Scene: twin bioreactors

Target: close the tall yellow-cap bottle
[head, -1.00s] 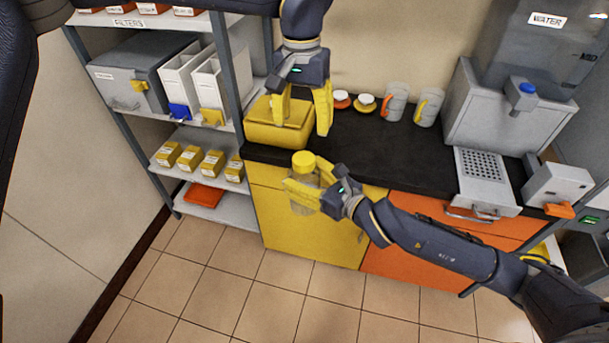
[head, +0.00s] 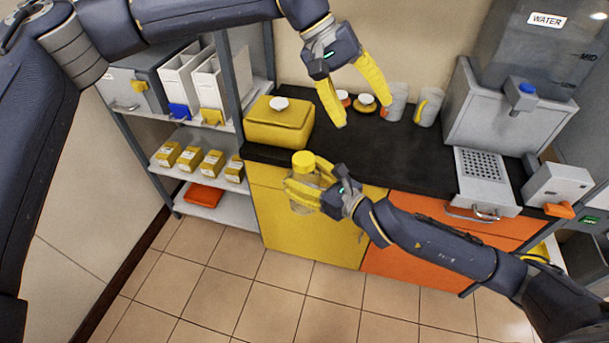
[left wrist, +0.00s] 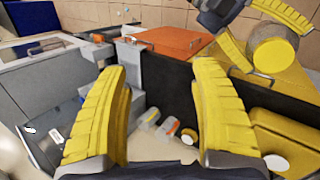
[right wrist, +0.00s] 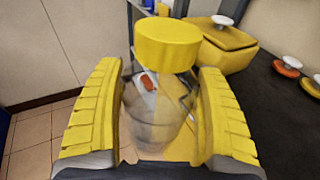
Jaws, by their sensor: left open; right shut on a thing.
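The clear bottle (head: 302,206) is held upright by my right gripper (head: 297,184) in front of the counter. Its yellow cap (head: 303,159) sits on top; I cannot tell how tight it is. In the right wrist view the fingers press on both sides of the transparent body (right wrist: 155,120), below the cap (right wrist: 168,45). My left gripper (head: 363,112) is open and empty above the counter, up and to the right of the bottle. In the left wrist view the cap (left wrist: 273,55) shows at the upper right, clear of the open fingers.
A yellow box (head: 277,126) with a white knob stands at the counter's left end. Two small white-knobbed lids (head: 364,103) and two cups (head: 428,107) stand at the back. The water dispenser (head: 510,105) is at right. The black counter middle (head: 400,150) is clear.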

